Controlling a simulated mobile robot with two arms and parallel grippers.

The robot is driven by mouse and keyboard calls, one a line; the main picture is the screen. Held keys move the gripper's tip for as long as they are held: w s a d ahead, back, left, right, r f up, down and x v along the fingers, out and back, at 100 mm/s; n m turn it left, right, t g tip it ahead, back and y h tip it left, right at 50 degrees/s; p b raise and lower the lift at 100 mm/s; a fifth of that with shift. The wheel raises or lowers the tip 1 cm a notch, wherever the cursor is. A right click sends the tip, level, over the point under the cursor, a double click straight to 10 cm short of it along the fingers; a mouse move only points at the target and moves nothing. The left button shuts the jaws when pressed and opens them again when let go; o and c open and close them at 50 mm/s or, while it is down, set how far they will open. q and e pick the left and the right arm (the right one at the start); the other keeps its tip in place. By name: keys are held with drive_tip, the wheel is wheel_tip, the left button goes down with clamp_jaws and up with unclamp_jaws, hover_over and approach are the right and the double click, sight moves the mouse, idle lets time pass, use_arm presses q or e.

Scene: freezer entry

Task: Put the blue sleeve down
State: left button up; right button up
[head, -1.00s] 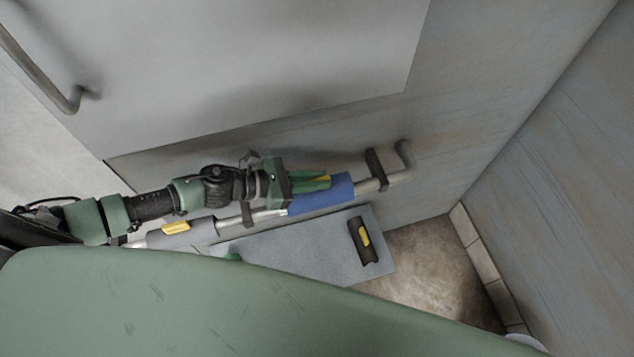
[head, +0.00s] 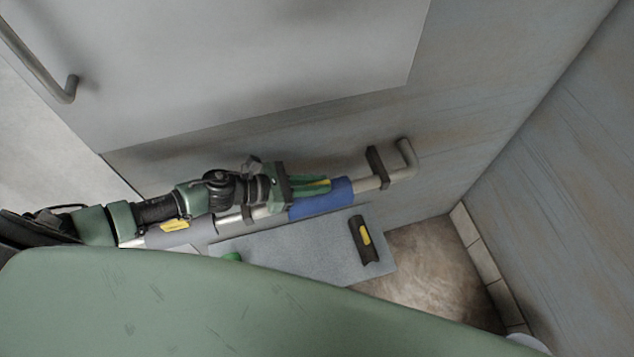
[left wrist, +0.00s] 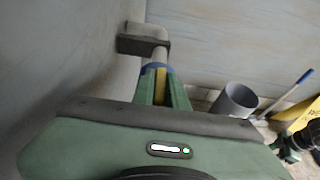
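The blue sleeve (head: 322,203) lies along the metal rail on the wall, on the stretch left of the dark right-hand bracket. My left gripper (head: 318,184) is at the sleeve, its green fingers pointing right along the rail. In the left wrist view the fingers (left wrist: 162,90) lie on both sides of a yellow strip and appear shut on it, with a bit of the blue sleeve (left wrist: 158,68) beyond the tips. The finger contact is partly hidden. In the left wrist view, green and black robot parts (left wrist: 292,146) show at the right edge; I cannot make out my right gripper.
The rail (head: 404,160) ends in a bend at right. A grey sleeve (head: 178,236) with a yellow tab is on its left part. A dark sleeve (head: 358,240) lies on the grey pad (head: 300,245) below. A grey bucket (left wrist: 236,100) stands on the floor.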

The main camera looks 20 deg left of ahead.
use_arm(q)
drive_tip(key=o, duration=0.3)
drive_tip(key=shift+r, duration=0.15)
drive_tip(key=shift+r+p, duration=0.35)
drive_tip(key=shift+p, duration=0.15)
drive_tip(key=shift+r+p, duration=0.5)
drive_tip(key=shift+p, duration=0.05)
drive_tip(key=shift+s+a+f+b, duration=0.35)
drive_tip(key=shift+s+a+b, duration=0.15)
drive_tip(key=shift+a+b, duration=0.3)
drive_tip(key=b+v, duration=0.2)
drive_tip(key=v, duration=0.6)
drive_tip(key=shift+s+r, duration=0.15)
drive_tip(key=shift+r, duration=0.05)
drive_tip(key=shift+v, duration=0.95)
drive_tip(key=shift+r, duration=0.15)
